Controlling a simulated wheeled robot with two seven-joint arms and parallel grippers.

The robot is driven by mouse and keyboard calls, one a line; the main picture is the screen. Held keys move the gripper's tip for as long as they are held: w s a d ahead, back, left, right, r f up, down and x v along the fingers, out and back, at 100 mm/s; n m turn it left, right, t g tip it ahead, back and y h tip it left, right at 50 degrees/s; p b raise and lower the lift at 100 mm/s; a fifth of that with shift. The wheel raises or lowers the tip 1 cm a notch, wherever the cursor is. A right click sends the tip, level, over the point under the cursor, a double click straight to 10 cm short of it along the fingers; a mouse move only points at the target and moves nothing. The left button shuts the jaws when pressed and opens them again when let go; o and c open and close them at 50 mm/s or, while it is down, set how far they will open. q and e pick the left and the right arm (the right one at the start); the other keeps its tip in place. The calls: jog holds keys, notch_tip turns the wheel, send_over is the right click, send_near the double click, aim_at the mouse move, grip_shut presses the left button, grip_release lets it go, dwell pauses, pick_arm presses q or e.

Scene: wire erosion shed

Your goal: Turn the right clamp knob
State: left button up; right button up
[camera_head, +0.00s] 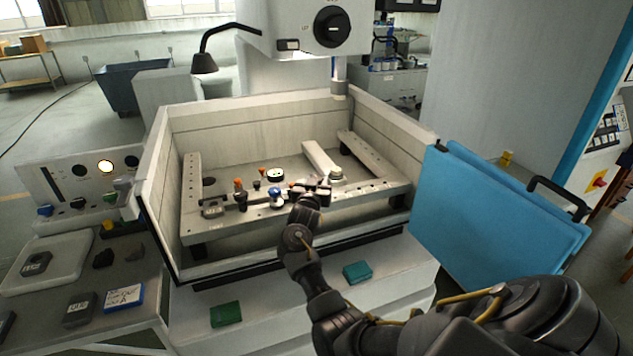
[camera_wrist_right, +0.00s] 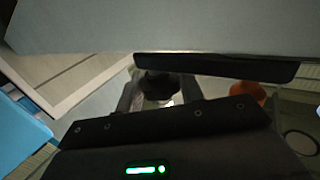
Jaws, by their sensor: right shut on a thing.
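My right gripper (camera_head: 311,191) reaches over the front rail of the work frame, its jaws near the right clamp. In the right wrist view its jaws (camera_wrist_right: 158,90) are shut on a dark knob (camera_wrist_right: 158,84), the right clamp knob. In the head view the gripper hides most of this knob. An orange part (camera_wrist_right: 247,93) shows beside it in the wrist view. The left clamp, with an orange top (camera_head: 238,184), stands apart on the same rail. My left gripper is not in view.
The tank's walls (camera_head: 160,205) surround the frame. The machine head (camera_head: 310,25) and its nozzle (camera_head: 339,75) hang above. A blue door panel (camera_head: 490,215) stands open at the right. Green (camera_head: 226,314) and teal (camera_head: 357,272) blocks lie on the front ledge.

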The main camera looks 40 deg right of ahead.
jog(key=shift+r, duration=0.15)
jog(key=o, duration=1)
jog(key=shift+c, duration=0.2)
jog(key=shift+s+a+f, duration=0.25)
jog(key=shift+s+a, duration=0.05)
jog(key=shift+a, duration=0.1)
jog(key=b+v, duration=0.2)
jog(key=v, duration=0.7)
jog(key=shift+s+a+r, duration=0.15)
jog(key=shift+s+a, duration=0.1)
jog(key=shift+a, duration=0.05)
